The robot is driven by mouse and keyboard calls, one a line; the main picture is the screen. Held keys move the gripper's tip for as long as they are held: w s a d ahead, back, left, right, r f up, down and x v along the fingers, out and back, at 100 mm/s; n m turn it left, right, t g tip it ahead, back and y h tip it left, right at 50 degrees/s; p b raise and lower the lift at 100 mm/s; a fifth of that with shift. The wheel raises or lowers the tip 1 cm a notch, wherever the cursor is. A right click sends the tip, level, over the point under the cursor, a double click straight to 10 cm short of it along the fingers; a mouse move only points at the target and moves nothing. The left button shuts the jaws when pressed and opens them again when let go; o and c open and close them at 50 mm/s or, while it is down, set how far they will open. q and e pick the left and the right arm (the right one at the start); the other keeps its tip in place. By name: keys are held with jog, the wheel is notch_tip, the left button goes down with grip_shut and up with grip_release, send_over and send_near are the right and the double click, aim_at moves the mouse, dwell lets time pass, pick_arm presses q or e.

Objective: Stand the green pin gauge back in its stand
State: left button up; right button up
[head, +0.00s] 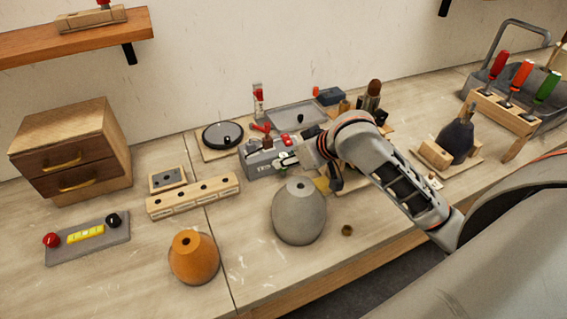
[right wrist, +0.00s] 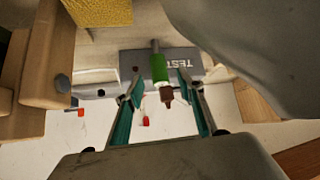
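The green pin gauge (right wrist: 159,68), a green grip with a grey pin, shows in the right wrist view in front of the grey block marked TEST (right wrist: 192,66). Gaps show between gauge and fingers. In the head view my right gripper (head: 300,155) is beside the block. I cannot tell which piece is the gauge's stand. My left gripper is out of view.
A long wooden block with holes (head: 193,196) lies left of the grey block. A grey cone (head: 299,212) and an orange cone (head: 193,257) stand in front. A round black dish (head: 222,135) and grey tray (head: 297,115) are behind. Bare bench lies between the cones.

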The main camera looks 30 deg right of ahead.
jog(key=shift+w+a+f, duration=0.1)
jog(key=shift+w+f, duration=0.4)
jog(key=shift+w, duration=0.05)
grip_shut()
jog(key=shift+r, duration=0.15)
